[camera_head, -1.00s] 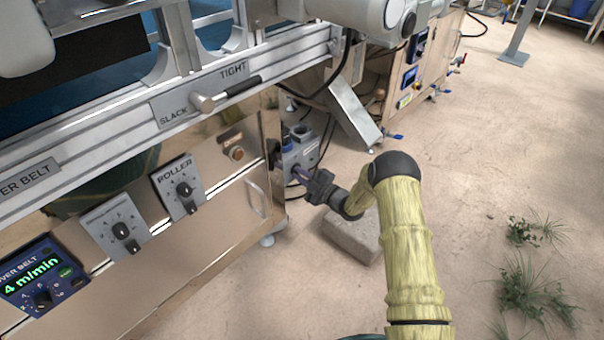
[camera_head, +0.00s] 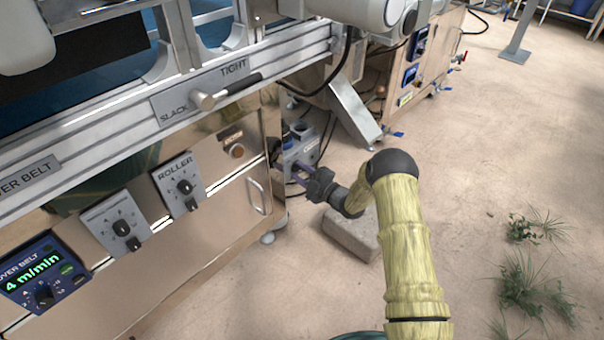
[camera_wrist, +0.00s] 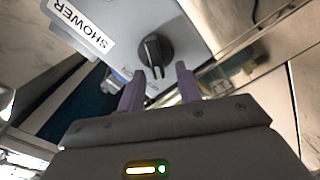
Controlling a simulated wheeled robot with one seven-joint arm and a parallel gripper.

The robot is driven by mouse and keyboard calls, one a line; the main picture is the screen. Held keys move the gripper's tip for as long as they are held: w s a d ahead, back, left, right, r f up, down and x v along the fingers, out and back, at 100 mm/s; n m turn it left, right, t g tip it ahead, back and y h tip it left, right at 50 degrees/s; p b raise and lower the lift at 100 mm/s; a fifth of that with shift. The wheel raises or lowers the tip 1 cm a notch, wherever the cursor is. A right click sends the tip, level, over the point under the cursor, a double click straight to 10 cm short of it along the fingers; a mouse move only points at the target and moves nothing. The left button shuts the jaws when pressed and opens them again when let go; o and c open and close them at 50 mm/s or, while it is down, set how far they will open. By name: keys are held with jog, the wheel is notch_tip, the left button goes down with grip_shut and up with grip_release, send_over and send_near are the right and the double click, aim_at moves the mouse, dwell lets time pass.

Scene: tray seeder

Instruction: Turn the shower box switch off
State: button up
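The shower box is a grey box, seen in the head view (camera_head: 303,150) low beside the machine's end, and in the wrist view (camera_wrist: 125,25) with a white SHOWER label (camera_wrist: 80,27). Its switch is a black rotary knob (camera_wrist: 154,52) with a pale pointer line on the box face.
A steel machine with ROLLER (camera_head: 178,185) and belt knobs stands at left. A tension lever (camera_head: 228,92) sticks out above. A slanted metal plate (camera_head: 353,112) is behind the box. A stone block (camera_head: 352,235) lies under my wrist. The floor at right is mostly clear.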

jog(key=p+v, duration=0.7)
jog(key=v, duration=1)
jog(key=shift+s+d, duration=0.1)
jog(key=shift+d, duration=0.05)
jog(key=w+d+r+m+h+p, duration=0.3)
jog(key=w+r+m+h, duration=0.25)
jog(key=r, duration=0.45)
jog(key=s+d+r+m+g+h+p, duration=0.1)
jog(key=s+d+r+m+h+p, duration=0.15)
jog(key=r, duration=0.35)
jog(key=s+d+r+m+g+h+p, duration=0.1)
jog(key=s+d+r+m+h, duration=0.15)
jog(key=r, duration=0.25)
jog(key=s+r+m+g+h+p, duration=0.25)
jog(key=s+r+m, duration=0.4)
jog(key=s, duration=0.65)
jog(key=s+r+m+g+h+p, duration=0.15)
jog(key=s+r+m+g, duration=0.4)
jog(key=s, duration=0.75)
notch_tip(320, 180, up, 40)
jog(key=t+p, duration=0.1)
jog(key=p, duration=3.7)
jog(key=shift+f+t, duration=0.2)
jog(key=shift+t, duration=0.1)
